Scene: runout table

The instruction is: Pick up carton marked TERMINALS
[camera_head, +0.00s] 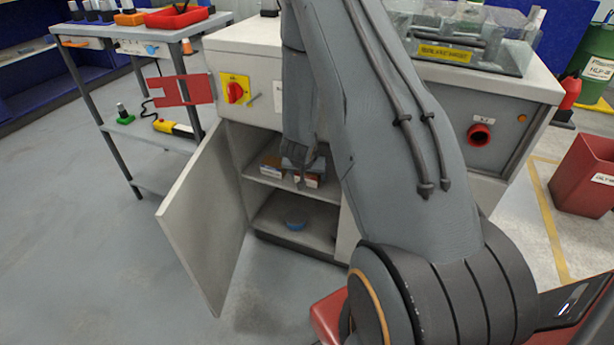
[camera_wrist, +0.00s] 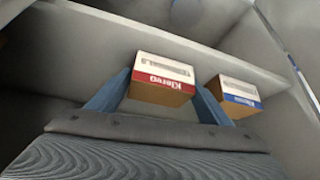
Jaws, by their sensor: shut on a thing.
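A second carton (camera_wrist: 236,95) with a blue band stands just right of the right finger. In the head view my gripper (camera_head: 299,172) reaches into the open cabinet at the upper shelf (camera_head: 262,182). I cannot tell whether the held carton touches the shelf.
The cabinet door (camera_head: 207,215) stands open to the left. Another carton (camera_head: 271,170) is on the shelf left of my gripper. A blue round item (camera_head: 295,225) lies in the lower compartment. The cabinet side walls and worktop close in around my arm.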

